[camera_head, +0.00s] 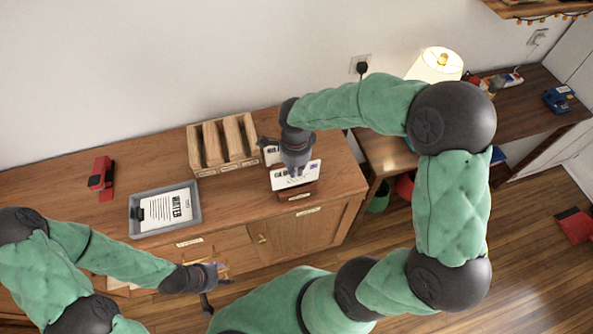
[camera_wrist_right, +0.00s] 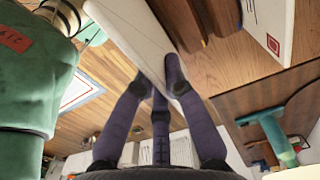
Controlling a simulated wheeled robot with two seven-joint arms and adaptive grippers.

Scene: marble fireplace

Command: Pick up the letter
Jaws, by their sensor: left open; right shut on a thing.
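A white letter (camera_head: 288,180) with dark print is at the front of a small wooden holder (camera_head: 298,194) on the cabinet. My right gripper (camera_head: 297,160) is above it, shut on the letter; in the right wrist view the fingers (camera_wrist_right: 163,85) close on the white letter (camera_wrist_right: 135,28). I cannot tell whether its lower edge is clear of the holder. Another white letter (camera_head: 271,156) shows behind, partly hidden by the gripper. My left gripper (camera_head: 212,278) is open and empty in front of the cabinet.
On the cabinet top (camera_head: 240,188) are a wooden sorter (camera_head: 222,145) with several slots, a grey tray (camera_head: 166,208) with a printed sheet, and a red stapler (camera_head: 101,175). A lit lamp (camera_head: 436,65) stands at the right. The cabinet top's right end is clear.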

